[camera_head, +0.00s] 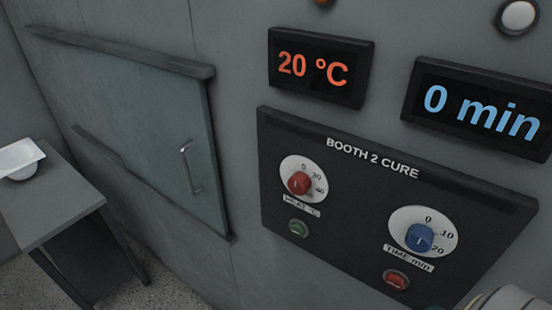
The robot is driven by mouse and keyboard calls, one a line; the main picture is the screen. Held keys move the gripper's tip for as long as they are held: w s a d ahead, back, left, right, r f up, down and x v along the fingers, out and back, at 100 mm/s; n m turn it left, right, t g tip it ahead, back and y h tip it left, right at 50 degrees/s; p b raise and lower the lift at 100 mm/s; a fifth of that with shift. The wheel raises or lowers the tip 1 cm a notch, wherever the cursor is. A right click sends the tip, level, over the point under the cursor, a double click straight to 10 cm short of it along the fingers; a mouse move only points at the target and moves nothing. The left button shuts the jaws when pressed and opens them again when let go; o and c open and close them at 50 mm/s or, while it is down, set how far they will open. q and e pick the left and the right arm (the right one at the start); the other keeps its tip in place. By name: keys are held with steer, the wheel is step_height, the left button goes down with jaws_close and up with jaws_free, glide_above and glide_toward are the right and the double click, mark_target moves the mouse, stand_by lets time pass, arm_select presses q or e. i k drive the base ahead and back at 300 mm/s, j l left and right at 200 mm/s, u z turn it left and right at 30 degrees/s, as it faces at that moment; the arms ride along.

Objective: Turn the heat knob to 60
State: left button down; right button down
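The red heat knob (299,183) sits on a round white dial on the dark panel marked "BOOTH 2 CURE" (330,225). Small numbers ring the dial's upper and right side; the label below it is small and blurred. The heat display (319,67) above the panel reads 20 °C in orange. No gripper touches the knob, and neither gripper is in view. A pale rounded piece at the bottom right corner looks like part of my arm.
A blue time knob (419,237) sits right of the heat knob, under a display (480,108) reading 0 min. Green (298,228) and red (396,280) buttons sit below the dials. A sliding door (150,130) and a small table (60,210) with a white shell are left.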

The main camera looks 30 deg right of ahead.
mark_target(299, 184)
steer(key=z, duration=0.35)
steer(key=j+z, duration=0.3)
steer(key=z, duration=0.15)
steer(key=j+z, duration=0.35)
steer(key=z, duration=0.15)
steer(key=j+z, duration=0.3)
steer(key=z, duration=0.15)
